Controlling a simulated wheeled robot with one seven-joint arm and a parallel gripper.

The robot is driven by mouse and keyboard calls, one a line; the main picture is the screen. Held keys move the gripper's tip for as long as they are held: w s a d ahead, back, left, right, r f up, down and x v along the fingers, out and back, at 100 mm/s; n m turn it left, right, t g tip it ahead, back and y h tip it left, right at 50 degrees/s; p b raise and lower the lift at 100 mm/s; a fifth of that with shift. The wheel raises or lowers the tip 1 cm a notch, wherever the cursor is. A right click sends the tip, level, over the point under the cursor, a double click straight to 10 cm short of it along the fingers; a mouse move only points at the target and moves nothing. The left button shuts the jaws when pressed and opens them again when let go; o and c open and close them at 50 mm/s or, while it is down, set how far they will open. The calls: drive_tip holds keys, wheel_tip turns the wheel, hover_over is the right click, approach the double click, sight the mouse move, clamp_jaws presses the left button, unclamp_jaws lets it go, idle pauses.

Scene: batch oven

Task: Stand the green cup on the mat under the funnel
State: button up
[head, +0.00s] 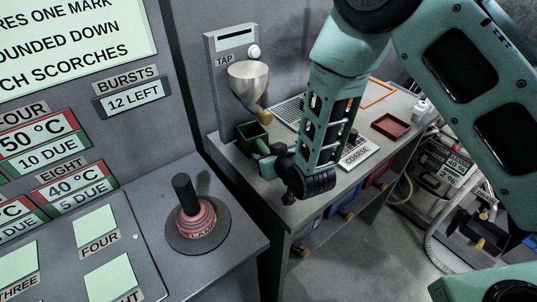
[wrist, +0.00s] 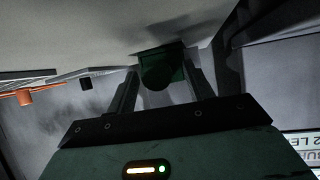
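The green cup (head: 253,137) is a square, open-topped box with a stubby green handle, beside the tap panel. In the head view it appears just below the metal funnel (head: 248,82). My gripper (head: 278,162) is at its handle side, partly hidden by my own arm. In the wrist view the green cup's handle (wrist: 162,72) points at the camera between my two fingers (wrist: 160,78). The fingers lie close along both sides, but I cannot tell whether they touch it. No mat can be made out; the cup and arm hide that part of the bench.
A black-handled round knob (head: 197,218) rises from the console in front.

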drive_tip(key=p+v, duration=1)
drive_tip(key=v, duration=0.7)
drive_tip(key=shift+s, duration=0.2)
idle(1.4)
drive_tip(key=s+a+r+n+g+b, duration=0.1)
drive_tip(key=s+a+r+g+b, duration=0.2)
drive_tip(key=s+r+g+b, duration=0.3)
drive_tip(key=s+d+r+n+g+h+b, duration=0.1)
drive_tip(key=s+d+r+n+g+h, duration=0.1)
drive_tip(key=s+d+r+g+h, duration=0.2)
drive_tip(key=s+d+r+g, duration=0.1)
drive_tip(key=s+d+r, duration=0.2)
drive_tip(key=s, duration=0.3)
drive_tip(key=shift+d, duration=0.35)
